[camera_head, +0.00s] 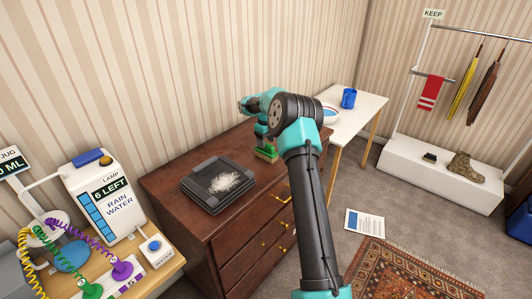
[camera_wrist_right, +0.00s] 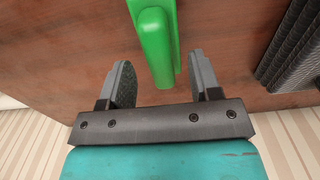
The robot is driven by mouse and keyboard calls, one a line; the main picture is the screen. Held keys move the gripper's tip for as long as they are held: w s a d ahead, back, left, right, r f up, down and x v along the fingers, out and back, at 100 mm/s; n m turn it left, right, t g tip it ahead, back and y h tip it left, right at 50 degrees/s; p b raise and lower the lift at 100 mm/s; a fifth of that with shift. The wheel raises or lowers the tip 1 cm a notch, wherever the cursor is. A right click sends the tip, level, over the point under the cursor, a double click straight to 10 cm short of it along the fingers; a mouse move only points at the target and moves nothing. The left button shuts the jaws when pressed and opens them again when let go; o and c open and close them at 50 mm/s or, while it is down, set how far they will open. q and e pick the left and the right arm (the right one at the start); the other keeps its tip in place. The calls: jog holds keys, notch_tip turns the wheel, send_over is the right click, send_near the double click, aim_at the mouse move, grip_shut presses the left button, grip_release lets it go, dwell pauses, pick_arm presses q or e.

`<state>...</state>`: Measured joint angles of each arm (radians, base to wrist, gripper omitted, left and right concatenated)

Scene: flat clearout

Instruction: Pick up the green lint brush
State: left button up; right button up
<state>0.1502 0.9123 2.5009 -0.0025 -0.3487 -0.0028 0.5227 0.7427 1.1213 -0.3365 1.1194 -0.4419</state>
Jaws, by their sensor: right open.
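The green lint brush (camera_head: 267,151) lies on the brown dresser top, near its right back part, partly hidden behind my right arm in the head view. In the right wrist view the green handle (camera_wrist_right: 157,45) runs from the top edge down between the fingers. My right gripper (camera_wrist_right: 163,72) is open, with one finger on each side of the handle and a visible gap on both sides. It points down at the brush in the head view (camera_head: 265,140). My left gripper is not in view.
A dark square tray (camera_head: 190,190) with pale shreds sits on the dresser (camera_head: 160,185) left of the brush; a dark ribbed edge (camera_wrist_right: 290,50) shows in the wrist view. A white table (camera_head: 352,118) with a bowl (camera_head: 329,113) and a blue mug (camera_head: 348,98) stands behind right.

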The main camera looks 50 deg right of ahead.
aim_at(266, 150)
jog(key=shift+f, duration=1.2)
jog(key=c, duration=1)
